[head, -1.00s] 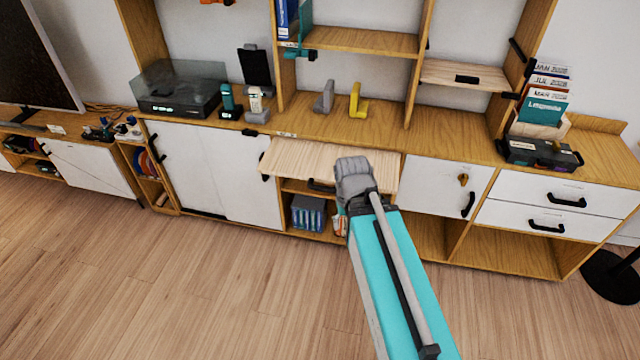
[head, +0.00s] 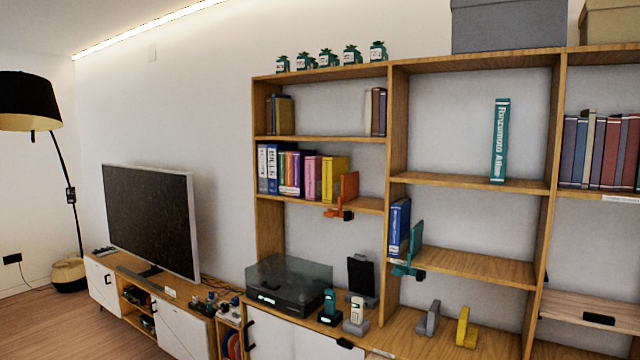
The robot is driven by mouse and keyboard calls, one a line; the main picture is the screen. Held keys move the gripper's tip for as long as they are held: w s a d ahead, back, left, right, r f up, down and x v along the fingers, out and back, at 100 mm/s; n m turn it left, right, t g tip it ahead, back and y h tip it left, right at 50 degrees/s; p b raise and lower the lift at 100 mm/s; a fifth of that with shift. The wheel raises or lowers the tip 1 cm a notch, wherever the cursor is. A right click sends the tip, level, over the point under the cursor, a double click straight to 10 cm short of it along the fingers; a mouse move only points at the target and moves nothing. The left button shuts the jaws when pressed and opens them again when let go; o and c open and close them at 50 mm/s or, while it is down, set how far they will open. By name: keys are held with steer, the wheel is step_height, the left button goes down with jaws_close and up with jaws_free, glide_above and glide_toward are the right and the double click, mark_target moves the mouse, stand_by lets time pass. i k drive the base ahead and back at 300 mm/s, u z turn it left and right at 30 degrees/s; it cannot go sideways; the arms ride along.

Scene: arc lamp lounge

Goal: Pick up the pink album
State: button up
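The pink album (head: 312,178) stands upright in a row of albums and binders on the left column's middle shelf (head: 300,200). A yellow album (head: 336,179) is on its right, and narrow purple and other coloured spines (head: 290,172) are on its left. Only its spine side faces me clearly. An orange bookend (head: 347,190) stands at the right end of the row. My gripper and arm are not in view.
A turntable with a clear lid (head: 288,285) stands below on the cabinet top, with cordless phones (head: 356,315) beside it. A blue binder (head: 398,228) and a teal bookend (head: 412,250) occupy the neighbouring shelf. A television (head: 150,220) stands left; floor is open there.

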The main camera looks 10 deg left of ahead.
mark_target(313, 164)
steer(key=u, duration=0.25)
steer(key=i, duration=1.6)
steer(key=u, duration=0.15)
